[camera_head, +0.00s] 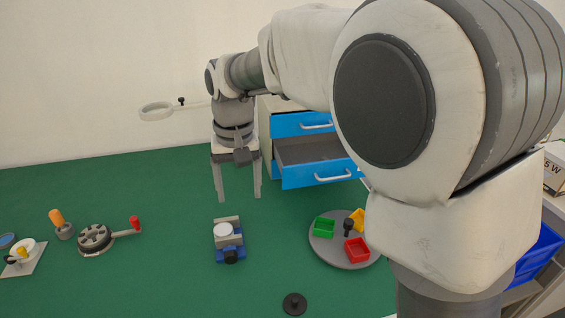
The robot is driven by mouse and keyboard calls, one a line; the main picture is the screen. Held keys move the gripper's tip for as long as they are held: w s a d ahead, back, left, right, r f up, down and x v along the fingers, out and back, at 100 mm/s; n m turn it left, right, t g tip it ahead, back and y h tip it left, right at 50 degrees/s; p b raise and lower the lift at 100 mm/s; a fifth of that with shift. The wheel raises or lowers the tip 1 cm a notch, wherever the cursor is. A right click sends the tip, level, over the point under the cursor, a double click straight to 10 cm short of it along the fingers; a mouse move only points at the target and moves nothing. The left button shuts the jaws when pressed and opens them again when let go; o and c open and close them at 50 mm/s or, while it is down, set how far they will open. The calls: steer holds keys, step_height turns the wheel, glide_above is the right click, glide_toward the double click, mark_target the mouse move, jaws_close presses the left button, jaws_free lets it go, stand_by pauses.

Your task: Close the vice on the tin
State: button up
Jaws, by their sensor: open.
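A small vice (231,254) with blue and grey parts stands on the green table, left of the middle. A tin with a round white top (223,230) sits between its jaws. I cannot tell whether both jaws touch the tin. A dark knob or handle shows at the vice's near end. My gripper (238,197) points down, its two grey fingers spread apart and empty. It appears above and behind the vice in the picture, apart from it.
A grey turntable (326,257) with coloured bins stands to the right, and a blue drawer unit (318,175) with an open drawer behind. A round device with a red-handled crank (95,238) is to the left. A black knobbed disc (295,303) lies in front. A ring magnifier (157,111) is at upper left.

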steer(key=s+d+r+t+p, duration=0.1)
steer(key=s+d+r+p, duration=0.1)
steer(key=s+d+r, duration=0.2)
steer(key=shift+d+r+m, duration=0.4)
steer(key=shift+d+r, duration=1.25)
steer(key=shift+d, duration=0.7)
steer(key=shift+p, duration=0.3)
